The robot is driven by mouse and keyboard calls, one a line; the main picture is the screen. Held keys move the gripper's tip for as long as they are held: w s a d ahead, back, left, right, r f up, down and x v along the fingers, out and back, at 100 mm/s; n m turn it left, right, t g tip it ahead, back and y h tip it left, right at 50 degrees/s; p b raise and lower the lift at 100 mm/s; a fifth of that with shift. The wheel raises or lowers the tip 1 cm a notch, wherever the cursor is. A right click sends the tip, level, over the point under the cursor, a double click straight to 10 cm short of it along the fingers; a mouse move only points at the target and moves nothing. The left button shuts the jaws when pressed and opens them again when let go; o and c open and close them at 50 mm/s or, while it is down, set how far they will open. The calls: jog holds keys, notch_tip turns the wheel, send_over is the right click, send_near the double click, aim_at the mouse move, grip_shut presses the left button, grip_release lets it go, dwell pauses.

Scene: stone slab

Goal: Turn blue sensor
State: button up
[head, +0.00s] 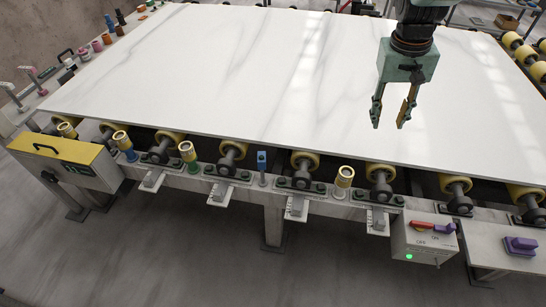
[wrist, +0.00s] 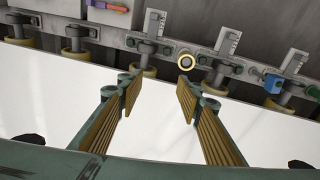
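The blue sensor (head: 262,158) is a small upright blue block on a thin post on the rail along the slab's front edge. It also shows at the right of the wrist view (wrist: 272,84), beyond the slab edge. My gripper (head: 390,118) is open and empty above the right part of the white slab, pointing down. It is apart from the sensor, which lies to its left and nearer the front. In the wrist view, my two ribbed fingers (wrist: 158,88) are spread with nothing between them.
The marbled slab (head: 220,70) rests on yellow-ended rollers. The front rail carries a gold-topped cylinder (head: 344,178), a green-based one (head: 187,152) and a blue-based one (head: 123,142). A switch box (head: 424,242) stands front right, a yellow-topped box (head: 65,155) front left. Space above the slab is clear.

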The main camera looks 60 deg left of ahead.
jog(key=s+a+f+p, duration=0.1)
jog(key=s+a+f, duration=0.2)
jog(key=s+a, duration=0.35)
jog(key=s+a+f+p, duration=0.1)
jog(key=s+a+f, duration=0.3)
jog(key=s+a, duration=0.25)
jog(key=n+g+p, duration=0.1)
jog(key=n+g, duration=0.1)
send_over(262, 156)
notch_tip(262, 156, down, 8)
jog(key=shift+s+r, duration=0.15)
jog(key=shift+f, duration=6.9)
jog(key=c, duration=0.8)
jog(key=shift+c, duration=0.2)
